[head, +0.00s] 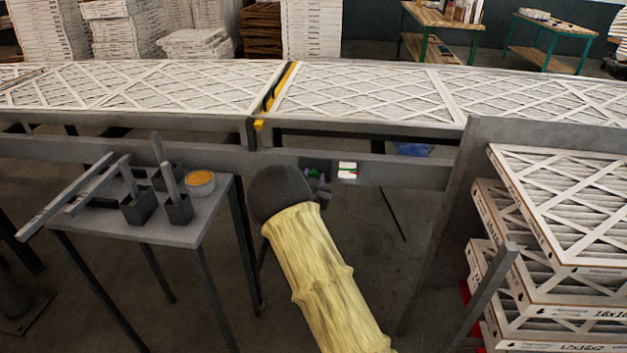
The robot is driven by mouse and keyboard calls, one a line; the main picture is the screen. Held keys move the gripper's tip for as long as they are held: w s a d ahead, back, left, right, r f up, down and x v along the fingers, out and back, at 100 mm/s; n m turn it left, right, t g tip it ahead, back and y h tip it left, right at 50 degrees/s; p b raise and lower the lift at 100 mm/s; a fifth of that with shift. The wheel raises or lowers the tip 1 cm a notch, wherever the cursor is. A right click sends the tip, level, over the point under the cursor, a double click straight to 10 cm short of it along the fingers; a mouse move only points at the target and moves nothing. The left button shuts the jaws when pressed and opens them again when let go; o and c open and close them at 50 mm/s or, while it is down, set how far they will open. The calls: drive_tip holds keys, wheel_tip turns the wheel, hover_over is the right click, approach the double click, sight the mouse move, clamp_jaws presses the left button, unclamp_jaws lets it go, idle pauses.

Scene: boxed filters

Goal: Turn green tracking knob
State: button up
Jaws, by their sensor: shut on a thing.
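The green tracking knob (311,173) shows as a small patch of green and purple on the conveyor's front rail, left of a small white switch box. My arm reaches up from the bottom in a yellow sleeve and ends in a dark grey rounded wrist. My gripper (319,187) is a small dark shape at the right of this wrist, at the knob. It is shut on the knob. The fingers and part of the knob are mostly hidden by the wrist and too small to make out, so I cannot tell how far the knob is turned.
The white box (348,170) has green and red marks. Conveyors carry filters (360,90) across the back. A grey metal stand (190,228) with posts and an orange-topped tin (200,183) is left of my arm. Stacked boxed filters (570,205) and a grey panel stand at right.

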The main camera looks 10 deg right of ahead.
drive_tip(key=shift+w+a+n+b, duration=0.1)
drive_tip(key=shift+a+n+b, duration=0.05)
drive_tip(key=shift+n, duration=1.95)
drive_tip(key=shift+a+n+b, duration=0.15)
drive_tip(key=shift+n, duration=1.95)
drive_tip(key=o, duration=1)
drive_tip(key=v, duration=1.7)
drive_tip(key=shift+s, duration=0.2)
